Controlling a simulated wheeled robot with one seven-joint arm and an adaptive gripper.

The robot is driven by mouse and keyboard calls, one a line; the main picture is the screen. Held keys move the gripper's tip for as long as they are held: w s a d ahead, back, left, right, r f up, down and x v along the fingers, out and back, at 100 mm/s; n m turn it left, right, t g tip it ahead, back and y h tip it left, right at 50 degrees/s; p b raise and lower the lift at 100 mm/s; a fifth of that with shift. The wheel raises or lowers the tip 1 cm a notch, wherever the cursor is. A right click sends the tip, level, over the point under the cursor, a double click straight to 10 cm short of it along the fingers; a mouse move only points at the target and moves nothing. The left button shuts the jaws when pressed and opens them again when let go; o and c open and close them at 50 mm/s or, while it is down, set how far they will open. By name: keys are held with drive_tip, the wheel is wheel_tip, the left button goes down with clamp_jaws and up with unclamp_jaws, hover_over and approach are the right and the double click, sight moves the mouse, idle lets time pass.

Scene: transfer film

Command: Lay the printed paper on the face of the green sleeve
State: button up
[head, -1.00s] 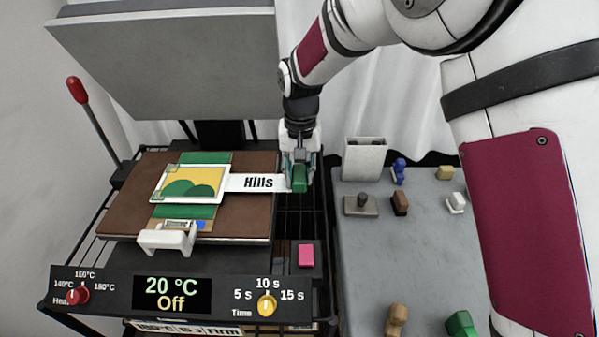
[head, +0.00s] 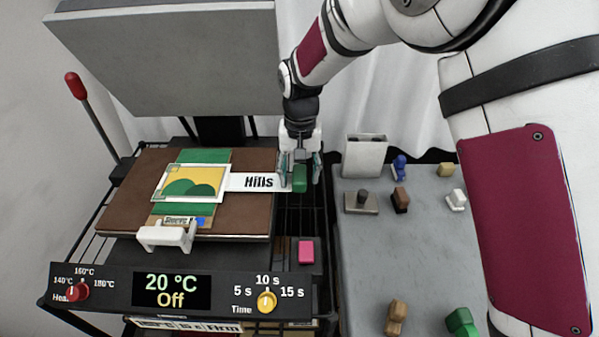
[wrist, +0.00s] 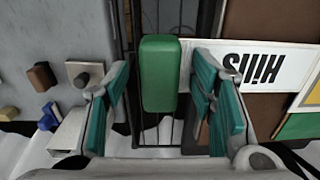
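The printed paper (head: 197,184), with yellow sky and green hills in a white border, lies across the green sleeve (head: 202,156) on the brown plate. Green of the sleeve shows above and below the paper. A white strip marked "Hills" (head: 252,182) runs right from the paper to a green grip block (head: 299,179) beyond the plate's edge. My gripper (head: 301,172) is over this block. In the wrist view my gripper (wrist: 160,105) is open, with its teal fingers on both sides of the green block (wrist: 160,75) and gaps beside it.
The brown plate (head: 120,205) sits under a raised grey press lid (head: 165,50). A white clip (head: 167,237) is at its front edge. The control panel (head: 180,290) reads 20 °C, Off. A pink block (head: 306,251) lies right of the plate. A grey table (head: 400,255) holds several small stamps.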

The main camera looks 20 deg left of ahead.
wheel_tip(320, 180, up, 12)
drive_tip(key=s+d+r+m+t, duration=0.1)
drive_tip(key=s+d+r, duration=0.2)
drive_tip(key=d+r, duration=0.75)
drive_tip(key=s+d+r+m+t, duration=0.1)
drive_tip(key=s+d+t, duration=0.1)
drive_tip(key=s+d, duration=0.55)
drive_tip(key=s+d+r+t, duration=0.15)
drive_tip(key=s+d, duration=0.35)
drive_tip(key=d, duration=0.5)
drive_tip(key=s+d+f+m, duration=0.1)
drive_tip(key=s+d+f, duration=0.1)
drive_tip(key=s+d, duration=0.3)
drive_tip(key=s+t, duration=0.1)
drive_tip(key=s, duration=0.2)
drive_tip(key=shift+f, duration=0.2)
